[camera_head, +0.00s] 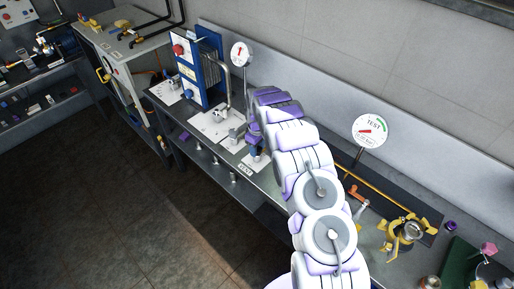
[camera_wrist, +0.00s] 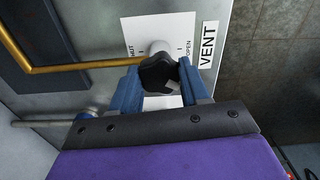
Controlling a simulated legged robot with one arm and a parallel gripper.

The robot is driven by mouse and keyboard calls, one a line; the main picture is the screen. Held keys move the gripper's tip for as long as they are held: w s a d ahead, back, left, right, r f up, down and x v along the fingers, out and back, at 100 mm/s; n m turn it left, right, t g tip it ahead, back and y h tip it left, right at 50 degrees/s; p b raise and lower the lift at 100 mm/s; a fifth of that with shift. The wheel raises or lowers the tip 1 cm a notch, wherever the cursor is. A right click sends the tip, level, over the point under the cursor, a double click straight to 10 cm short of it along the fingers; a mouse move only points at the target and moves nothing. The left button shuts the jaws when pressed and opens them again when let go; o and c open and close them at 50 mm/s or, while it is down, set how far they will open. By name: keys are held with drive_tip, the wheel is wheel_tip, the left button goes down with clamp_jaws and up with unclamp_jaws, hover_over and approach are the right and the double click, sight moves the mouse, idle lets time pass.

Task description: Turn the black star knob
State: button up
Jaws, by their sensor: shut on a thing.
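The black star knob (camera_wrist: 155,72) sits at the upper middle of the wrist view, on a pale round stem in front of a white card (camera_wrist: 176,26). The card reads OPEN on its right side and a partly hidden word ending in "HUT" on its left. A VENT label (camera_wrist: 208,45) is to its right. My gripper (camera_wrist: 160,78) has its blue fingers on either side of the knob and is shut on it. In the head view my gripper (camera_head: 256,146) is over the bench, and the knob cannot be made out there.
A yellow-brown pipe (camera_wrist: 75,64) runs to the knob's stem from the left. In the head view a round TEST gauge (camera_head: 370,131) and a yellow fitting (camera_head: 402,240) are right of my arm. A blue plate unit (camera_head: 210,65) stands left. The floor (camera_head: 90,200) is clear.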

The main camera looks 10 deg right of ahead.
drive_tip(key=shift+w+r, duration=0.2)
drive_tip(key=o, duration=0.8)
drive_tip(key=shift+f, duration=0.1)
drive_tip(key=shift+o, duration=1.3)
drive_tip(key=shift+s, duration=0.1)
wheel_tip(320, 180, up, 17)
